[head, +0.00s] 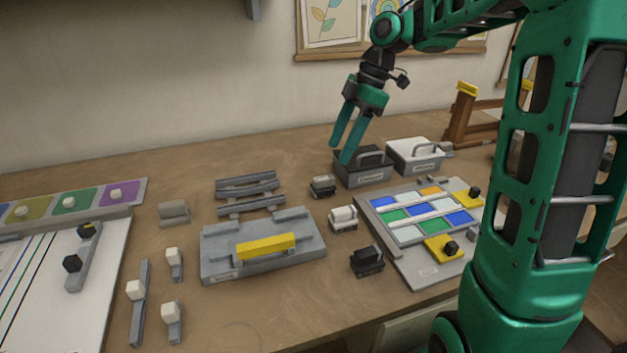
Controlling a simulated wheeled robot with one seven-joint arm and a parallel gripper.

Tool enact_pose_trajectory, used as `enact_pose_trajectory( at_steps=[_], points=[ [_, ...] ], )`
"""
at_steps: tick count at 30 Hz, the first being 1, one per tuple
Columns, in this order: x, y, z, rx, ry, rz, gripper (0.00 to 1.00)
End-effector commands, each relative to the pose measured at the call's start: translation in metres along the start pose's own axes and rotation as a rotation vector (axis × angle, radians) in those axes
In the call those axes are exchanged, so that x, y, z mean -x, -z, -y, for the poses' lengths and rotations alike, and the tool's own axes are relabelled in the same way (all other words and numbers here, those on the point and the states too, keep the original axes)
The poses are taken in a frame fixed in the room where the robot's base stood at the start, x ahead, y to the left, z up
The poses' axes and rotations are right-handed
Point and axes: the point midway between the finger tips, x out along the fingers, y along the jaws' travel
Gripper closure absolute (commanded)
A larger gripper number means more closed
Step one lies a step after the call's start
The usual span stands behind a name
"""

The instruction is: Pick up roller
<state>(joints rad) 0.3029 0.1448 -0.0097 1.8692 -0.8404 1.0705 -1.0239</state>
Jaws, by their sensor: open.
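My gripper (341,152) hangs with its two teal fingers pointing down, apart and empty, above the back of the table near the dark box. Several small block-like tools could be the roller; I cannot tell which for sure. One has a white, rounded top (343,217) and sits right of the grey tray. A black-topped one (367,260) sits in front of it, and a small dark one (323,186) lies behind, closest below my gripper. A grey, rounded piece (174,212) lies left of the tray. My gripper touches none of them.
A grey tray (223,269) carries a yellow-topped bar (266,246). A dark handled box (365,178) and a white one (418,158) stand behind. A coloured glass panel (403,217) lies right. White-knobbed tools (138,291) and a sheet (28,272) lie left.

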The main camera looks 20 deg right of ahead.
Motion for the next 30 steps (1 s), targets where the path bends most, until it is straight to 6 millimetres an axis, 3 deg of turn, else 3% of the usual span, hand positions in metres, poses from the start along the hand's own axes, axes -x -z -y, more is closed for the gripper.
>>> enact_pose_trajectory(
  at_steps=[5, 13, 20, 30],
  points=[
    [-0.008, 0.010, -0.007, 0.093, 0.012, -0.020, 0.45],
    [-0.049, 0.016, -0.005, 0.100, 0.018, -0.020, 0.45],
    [-0.064, 0.016, -0.005, 0.099, 0.016, -0.018, 0.45],
    [-0.107, 0.011, -0.001, 0.101, 0.018, -0.018, 0.45]
  ],
)
